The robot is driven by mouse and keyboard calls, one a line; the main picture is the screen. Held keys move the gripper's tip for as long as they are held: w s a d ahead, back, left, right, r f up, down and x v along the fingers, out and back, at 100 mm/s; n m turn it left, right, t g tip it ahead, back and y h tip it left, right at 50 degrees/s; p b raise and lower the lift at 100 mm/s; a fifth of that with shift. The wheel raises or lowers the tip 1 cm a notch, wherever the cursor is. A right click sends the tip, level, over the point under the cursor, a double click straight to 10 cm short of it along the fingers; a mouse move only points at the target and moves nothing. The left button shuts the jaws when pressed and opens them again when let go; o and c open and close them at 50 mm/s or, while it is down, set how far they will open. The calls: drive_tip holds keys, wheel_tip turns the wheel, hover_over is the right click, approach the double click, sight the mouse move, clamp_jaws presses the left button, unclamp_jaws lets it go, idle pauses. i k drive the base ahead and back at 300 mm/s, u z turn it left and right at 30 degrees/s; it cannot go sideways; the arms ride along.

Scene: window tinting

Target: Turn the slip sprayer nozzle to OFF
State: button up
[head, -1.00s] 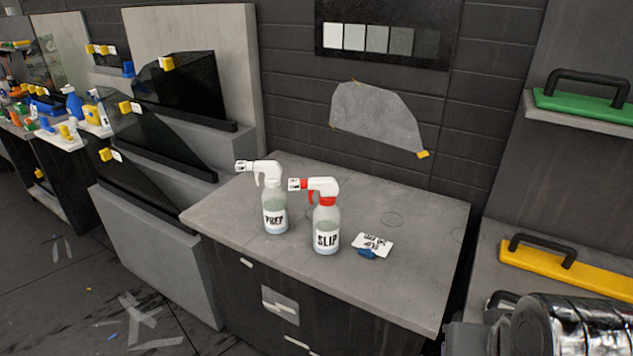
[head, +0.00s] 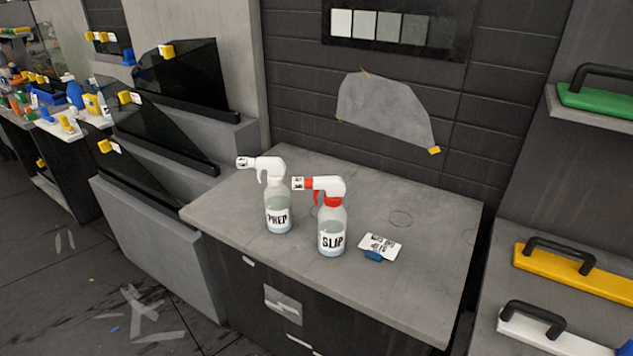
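The slip sprayer (head: 331,222) stands upright on the grey counter. It has a clear bottle labelled SLIP, a white head, and a red trigger and collar. Its nozzle (head: 299,184) points left and carries a small white tag whose marking is too small to read. The prep sprayer (head: 278,207), labelled PREP, with a white head and trigger, stands just left of it. My gripper does not show in the head view.
The counter (head: 420,285) is mostly clear to the right. A white card on a blue clip (head: 379,247) lies right of the slip sprayer. Squeegee-like tools, green (head: 597,98), yellow (head: 570,271) and white (head: 545,335), sit at far right. Dark glass panels (head: 185,82) stand at left.

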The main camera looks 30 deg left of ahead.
sight(298, 183)
drive_tip(key=z, duration=0.1)
drive_tip(key=k, duration=1.4)
drive_tip(key=u, duration=1.15)
drive_tip(key=i, duration=1)
drive_tip(key=u, duration=0.05)
